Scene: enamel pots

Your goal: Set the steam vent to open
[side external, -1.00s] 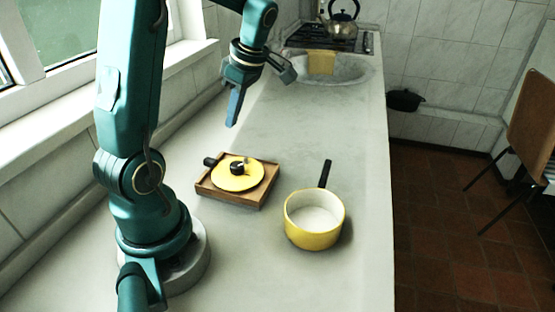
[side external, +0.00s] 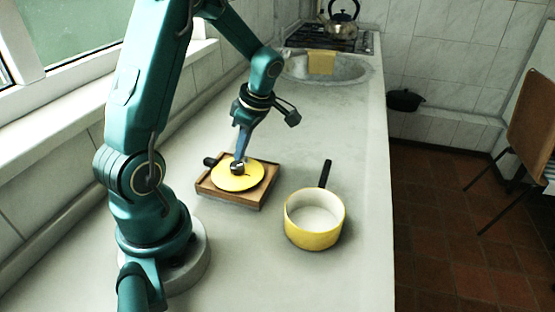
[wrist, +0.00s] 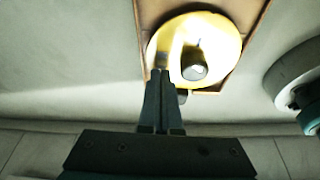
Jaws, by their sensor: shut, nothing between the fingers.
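A yellow lid (side external: 236,182) with a black knob (side external: 237,168) lies in a shallow wooden tray (side external: 230,202). The lid (wrist: 215,35) and knob (wrist: 194,66) also show in the wrist view. My gripper (side external: 240,158) is shut and points down, its fingertips low over the lid right by the knob. In the wrist view my gripper (wrist: 161,73) has its tips at the lid's near part, left of the knob. A small brownish piece (wrist: 161,60) shows just past the tips; it may be the steam vent. I cannot tell its setting or whether the tips touch it.
A yellow saucepan (side external: 315,223) with a black handle stands open on the counter, right of the tray. A sink (side external: 345,73) with a yellow cloth (side external: 321,63) and a stove with a kettle (side external: 341,25) are farther back. The counter between tray and sink is clear.

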